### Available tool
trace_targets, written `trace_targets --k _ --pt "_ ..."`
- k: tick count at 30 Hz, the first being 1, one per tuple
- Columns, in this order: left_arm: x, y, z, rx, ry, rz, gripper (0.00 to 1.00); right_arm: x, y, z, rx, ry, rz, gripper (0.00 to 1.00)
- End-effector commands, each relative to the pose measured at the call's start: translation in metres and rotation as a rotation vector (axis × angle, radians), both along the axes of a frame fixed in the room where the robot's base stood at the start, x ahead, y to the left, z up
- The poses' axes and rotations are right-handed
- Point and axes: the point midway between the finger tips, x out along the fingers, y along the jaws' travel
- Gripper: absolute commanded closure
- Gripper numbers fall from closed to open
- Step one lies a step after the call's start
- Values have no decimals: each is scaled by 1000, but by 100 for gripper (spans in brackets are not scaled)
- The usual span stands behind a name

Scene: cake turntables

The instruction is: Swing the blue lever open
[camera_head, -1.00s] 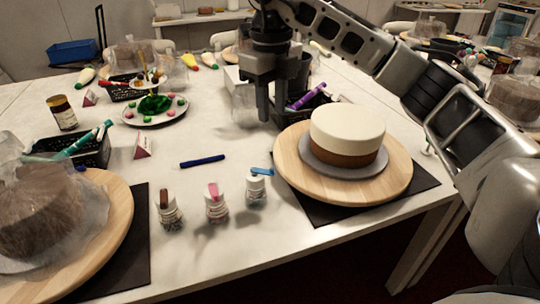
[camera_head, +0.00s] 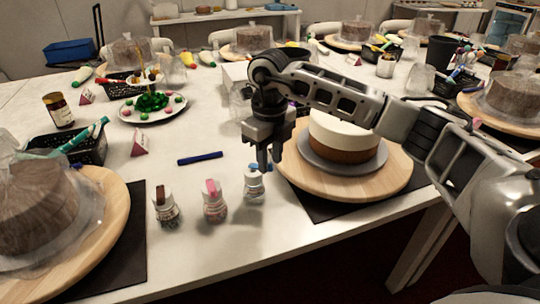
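The blue lever (camera_head: 253,167) sits on top of a small white bottle (camera_head: 254,187), the rightmost of three small bottles near the table's front edge. My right gripper (camera_head: 267,162) points down right at the lever and covers part of it. I cannot tell whether the fingers touch the lever, or how far apart they are. The other two bottles have a brown lever (camera_head: 161,194) and a pink lever (camera_head: 211,187). My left gripper is not in view.
A cake (camera_head: 345,138) on a wooden turntable (camera_head: 315,184) stands just right of the bottle. A blue pen (camera_head: 200,158) lies behind the bottles. A covered cake (camera_head: 45,208) on another turntable is at the left. The table in front of the pen is fairly clear.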

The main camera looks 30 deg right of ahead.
Motion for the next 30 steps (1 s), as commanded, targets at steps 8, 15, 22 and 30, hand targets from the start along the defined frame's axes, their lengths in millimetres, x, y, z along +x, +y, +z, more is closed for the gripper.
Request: trace_targets --k 8,15,22,30 --pt "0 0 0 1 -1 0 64 0 0 0 0 0 -1 100" --pt "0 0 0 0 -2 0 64 0 0 1 0 0 10 100" --pt "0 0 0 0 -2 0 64 4 -3 1 0 -1 95 100" --pt "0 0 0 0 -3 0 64 11 -9 1 0 0 300 100"
